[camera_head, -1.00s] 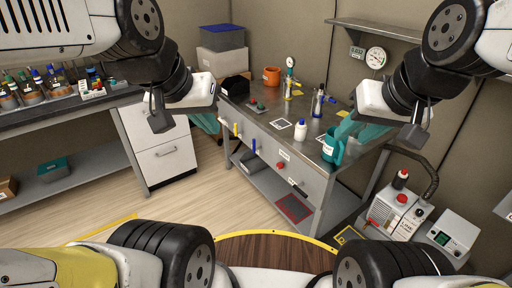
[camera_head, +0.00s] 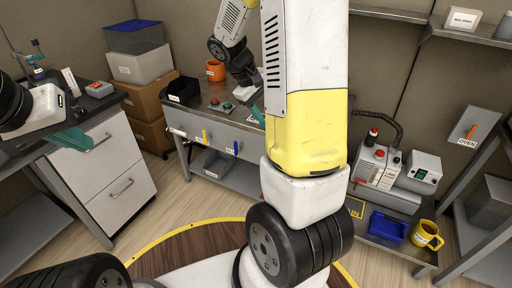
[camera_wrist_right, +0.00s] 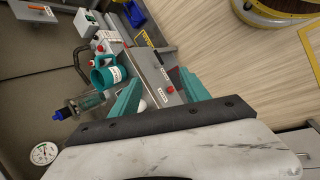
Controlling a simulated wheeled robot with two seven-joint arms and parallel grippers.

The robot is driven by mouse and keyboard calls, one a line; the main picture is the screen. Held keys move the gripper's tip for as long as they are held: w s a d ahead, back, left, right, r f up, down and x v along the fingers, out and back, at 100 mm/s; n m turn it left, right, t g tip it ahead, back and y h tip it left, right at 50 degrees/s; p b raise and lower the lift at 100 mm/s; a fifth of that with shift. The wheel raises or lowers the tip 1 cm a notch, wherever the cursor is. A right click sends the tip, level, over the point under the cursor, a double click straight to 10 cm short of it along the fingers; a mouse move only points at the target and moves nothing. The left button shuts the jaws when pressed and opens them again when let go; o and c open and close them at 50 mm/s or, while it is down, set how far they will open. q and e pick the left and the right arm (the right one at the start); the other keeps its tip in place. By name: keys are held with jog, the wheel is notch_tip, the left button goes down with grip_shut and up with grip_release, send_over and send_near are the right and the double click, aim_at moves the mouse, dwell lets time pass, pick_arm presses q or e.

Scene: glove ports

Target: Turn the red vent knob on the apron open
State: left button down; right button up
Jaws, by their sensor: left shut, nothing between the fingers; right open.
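The red vent knob (camera_wrist_right: 170,89) shows in the right wrist view on the grey apron (camera_wrist_right: 178,98), between two white labels. In the head view, my right arm hides that part of the apron. My right gripper (camera_wrist_right: 158,76) is open and empty, its teal fingers on either side of the knob in the picture. The knob appears beyond the fingertips, though the exact gap is unclear. In the head view, my left gripper (camera_head: 72,138) is shut and empty at the far left, in front of the white drawer cabinet.
On the bench, a teal mug (camera_wrist_right: 105,76) and a blue-capped bottle (camera_wrist_right: 78,106) stand near my right gripper. A black lever (camera_wrist_right: 160,60) is on the apron beside the knob. Yellow (camera_head: 204,135) and blue (camera_head: 236,147) handles also show. A pump (camera_head: 376,166) stands right of the bench.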

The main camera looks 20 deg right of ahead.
jog(key=w+d+f+n+t+h, duration=0.1)
jog(key=w+d+f+n+h, duration=0.4)
jog(key=f, duration=0.5)
jog(key=w+d+f+n+h, duration=0.3)
jog(key=w+d+f+h, duration=0.15)
jog(key=w+f, duration=0.4)
jog(key=a+f+n+t+y, duration=0.15)
jog(key=f+n+t, duration=0.45)
jog(key=f, duration=0.6)
jog(key=a+f+n+t, duration=0.2)
jog(key=f+n+t, duration=0.35)
jog(key=f, duration=0.65)
jog(key=x, duration=0.8)
jog(key=shift+w+a+n, duration=0.2)
jog(key=shift+w+n, duration=0.05)
jog(key=shift+n, duration=0.2)
jog(key=shift+f, duration=0.15)
grip_shut()
